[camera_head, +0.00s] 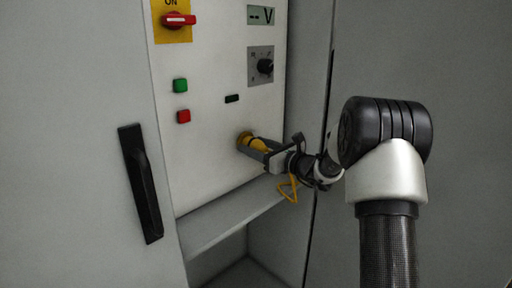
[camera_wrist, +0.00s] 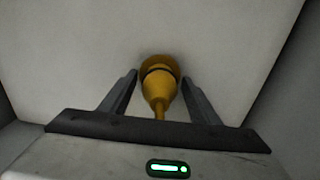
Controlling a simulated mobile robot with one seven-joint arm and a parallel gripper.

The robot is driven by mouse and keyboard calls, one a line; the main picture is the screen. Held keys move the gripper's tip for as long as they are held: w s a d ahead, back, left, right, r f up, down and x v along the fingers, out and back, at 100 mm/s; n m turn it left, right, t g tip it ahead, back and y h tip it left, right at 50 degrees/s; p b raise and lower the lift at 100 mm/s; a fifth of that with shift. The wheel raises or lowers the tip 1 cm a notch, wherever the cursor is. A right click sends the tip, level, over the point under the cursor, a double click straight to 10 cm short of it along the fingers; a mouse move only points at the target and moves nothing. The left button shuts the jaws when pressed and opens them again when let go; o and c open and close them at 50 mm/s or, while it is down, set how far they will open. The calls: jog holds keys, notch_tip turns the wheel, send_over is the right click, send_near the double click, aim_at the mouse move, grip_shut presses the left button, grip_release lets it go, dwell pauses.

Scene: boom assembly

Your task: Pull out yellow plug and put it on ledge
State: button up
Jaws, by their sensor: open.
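The yellow plug (camera_head: 259,144) sits in its socket on the light panel, low on the right side. In the wrist view the yellow plug (camera_wrist: 159,86) points away from me into the panel, with a dark ring around its body. My gripper (camera_head: 258,150) is at the plug. In the wrist view my gripper (camera_wrist: 160,95) has one finger on each side of the plug, with gaps between fingers and plug. A yellow cable (camera_head: 288,190) hangs below my gripper. The ledge (camera_head: 230,215) runs along the panel's bottom and its visible part is bare.
Above the plug are a red switch (camera_head: 178,20), a green button (camera_head: 180,85), a red button (camera_head: 183,116), a knob (camera_head: 264,67) and a display (camera_head: 261,15). A cabinet door with a black handle (camera_head: 141,184) stands at the left. The right cabinet wall is close to my arm.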

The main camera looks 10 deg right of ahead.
aim_at(266, 150)
jog(key=c, duration=1.4)
jog(key=shift+v, duration=3)
